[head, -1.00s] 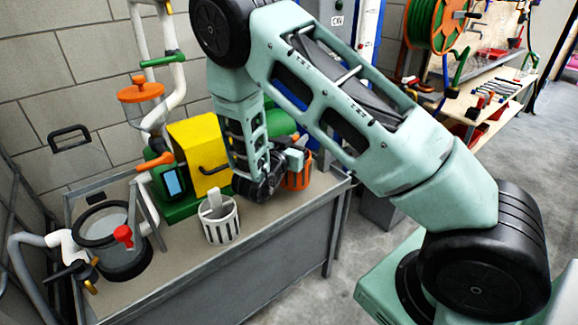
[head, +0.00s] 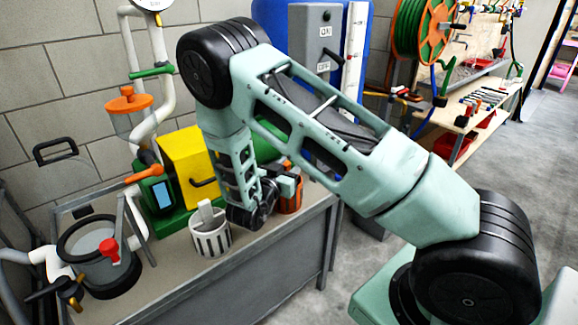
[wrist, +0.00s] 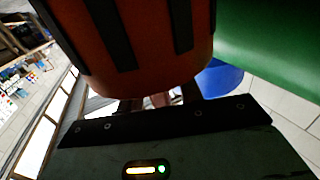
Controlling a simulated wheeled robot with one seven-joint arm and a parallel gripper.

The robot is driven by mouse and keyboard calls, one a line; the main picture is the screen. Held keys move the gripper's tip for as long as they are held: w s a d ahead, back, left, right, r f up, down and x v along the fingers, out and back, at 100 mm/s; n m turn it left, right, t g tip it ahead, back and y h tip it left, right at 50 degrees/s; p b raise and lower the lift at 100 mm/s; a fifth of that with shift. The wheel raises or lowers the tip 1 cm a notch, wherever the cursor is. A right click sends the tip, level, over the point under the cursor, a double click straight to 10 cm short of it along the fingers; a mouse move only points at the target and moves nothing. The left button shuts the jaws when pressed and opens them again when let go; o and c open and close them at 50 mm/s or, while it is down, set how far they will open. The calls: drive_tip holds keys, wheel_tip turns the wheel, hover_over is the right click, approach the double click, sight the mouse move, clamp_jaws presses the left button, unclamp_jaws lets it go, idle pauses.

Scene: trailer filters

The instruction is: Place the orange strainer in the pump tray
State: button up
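The orange strainer (head: 291,200), a slotted cup with dark slots, is at the right end of the grey pump tray (head: 165,268) in the head view. My gripper (head: 287,184) is right at its upper part and covers some of it. In the wrist view the strainer (wrist: 150,45) fills the top middle, very close to my gripper (wrist: 150,102). The fingertips are mostly hidden behind the strainer and the dark gripper edge, so I cannot tell whether they grip it. A white slotted strainer (head: 211,241) with an upright tab stands on the tray, left of my gripper.
A yellow box (head: 187,163) on a green base stands behind the white strainer. A round grey pot (head: 98,262) with a red knob is at the left. An orange-topped clear vessel (head: 128,103) and white pipes rise behind. A workbench (head: 480,95) stands at the back right.

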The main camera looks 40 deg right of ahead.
drive_tip(key=shift+r, duration=0.2)
drive_tip(key=p+v, duration=0.1)
drive_tip(key=v, duration=1.1)
